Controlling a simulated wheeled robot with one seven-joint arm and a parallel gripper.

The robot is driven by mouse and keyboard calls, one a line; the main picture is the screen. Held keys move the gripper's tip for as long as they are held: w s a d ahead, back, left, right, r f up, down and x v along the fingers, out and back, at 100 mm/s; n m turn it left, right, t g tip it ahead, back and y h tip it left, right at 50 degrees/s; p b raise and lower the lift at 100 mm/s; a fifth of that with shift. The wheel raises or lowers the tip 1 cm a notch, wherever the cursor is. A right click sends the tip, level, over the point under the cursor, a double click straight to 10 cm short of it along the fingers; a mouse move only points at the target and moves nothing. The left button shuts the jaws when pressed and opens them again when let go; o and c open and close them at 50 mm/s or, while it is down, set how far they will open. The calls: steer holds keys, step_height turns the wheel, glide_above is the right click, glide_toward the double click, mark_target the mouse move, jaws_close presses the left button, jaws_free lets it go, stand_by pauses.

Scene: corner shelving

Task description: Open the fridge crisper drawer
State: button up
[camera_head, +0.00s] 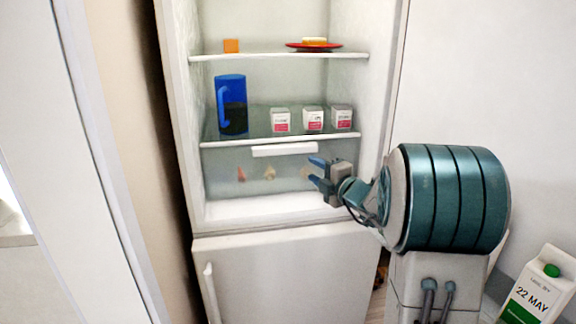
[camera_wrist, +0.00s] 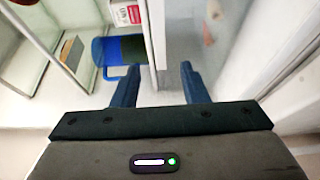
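The crisper drawer (camera_head: 225,160) is a translucent bin below the lowest glass shelf of the open fridge, and it looks shut. Its white bar handle (camera_head: 284,150) runs along the top of its front. My gripper (camera_head: 316,171) is open and empty, just right of and slightly below the handle's right end in the head view. In the wrist view, the gripper (camera_wrist: 160,88) has its blue fingers spread, with a pale strip (camera_wrist: 157,35) lying ahead between them. I cannot tell whether that strip is the handle or the shelf edge. I see no contact.
A blue jug (camera_head: 231,104) and several small cartons (camera_head: 312,119) stand on the shelf above the drawer. The lower fridge door (camera_head: 285,280) is shut. A milk carton (camera_head: 538,290) stands at lower right.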

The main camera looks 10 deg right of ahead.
mark_target(286, 152)
steer(key=x, duration=1.3)
steer(key=shift+w+b, duration=0.35)
steer(key=shift+w, duration=0.1)
